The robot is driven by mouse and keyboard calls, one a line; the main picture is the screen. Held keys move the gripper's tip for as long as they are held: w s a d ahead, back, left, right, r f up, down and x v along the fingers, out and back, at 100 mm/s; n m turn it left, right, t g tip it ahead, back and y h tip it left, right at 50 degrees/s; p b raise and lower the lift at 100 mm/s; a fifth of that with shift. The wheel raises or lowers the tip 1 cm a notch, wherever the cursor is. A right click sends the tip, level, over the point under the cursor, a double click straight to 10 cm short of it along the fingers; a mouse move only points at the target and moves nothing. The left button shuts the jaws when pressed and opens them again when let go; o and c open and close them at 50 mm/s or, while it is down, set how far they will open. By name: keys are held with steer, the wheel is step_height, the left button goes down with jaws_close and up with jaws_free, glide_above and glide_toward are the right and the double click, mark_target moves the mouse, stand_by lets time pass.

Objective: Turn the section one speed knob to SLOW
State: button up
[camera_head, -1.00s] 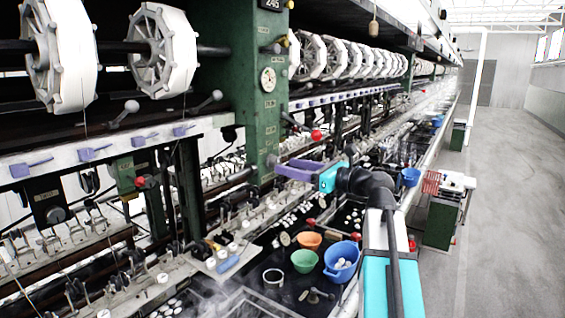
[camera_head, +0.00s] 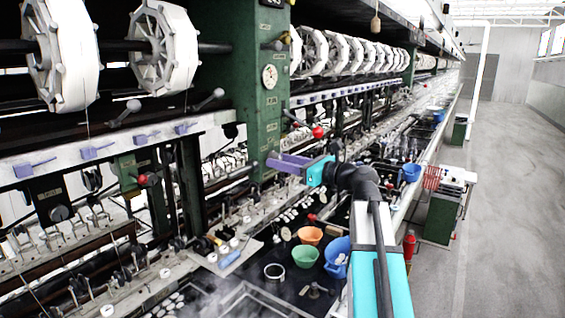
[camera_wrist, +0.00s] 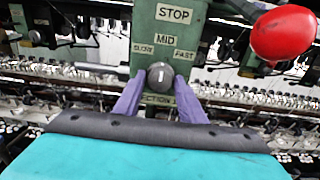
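The speed knob (camera_wrist: 160,75) is a dark round knob with a white pointer mark, on the green column (camera_wrist: 145,45). In the wrist view SLOW stands at its upper left, MID above it, FAST at its upper right and STOP higher up. The pointer looks about upright, towards MID. A partly covered SECTION label lies below. My gripper (camera_wrist: 158,92) has its two purple fingers apart, one on each side of the knob; I cannot tell whether they touch it. In the head view my gripper (camera_head: 272,161) is at the lower column, and the knob cannot be made out there.
A red ball-ended lever (camera_wrist: 283,33) stands close at the upper right of the wrist view; it also shows in the head view (camera_head: 318,132). Bowls (camera_head: 305,256) sit in the basin below my arm. The aisle (camera_head: 510,200) at the right is clear.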

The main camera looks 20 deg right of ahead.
steer(key=shift+n+b, duration=0.35)
steer(key=shift+n, duration=0.05)
steer(key=n+b, duration=0.2)
steer(key=n, duration=0.1)
steer(key=shift+f+n, duration=0.1)
steer(key=shift+n, duration=0.2)
steer(key=shift+n+b, duration=1.6)
steer(key=shift+n, duration=0.7)
steer(key=o, duration=0.8)
steer(key=shift+d, duration=0.1)
steer(key=shift+o, duration=0.3)
steer(key=shift+s, duration=0.1)
steer(key=b+v, duration=0.3)
steer(key=v, duration=1)
steer(key=shift+s+d, duration=0.2)
steer(key=shift+s, duration=0.1)
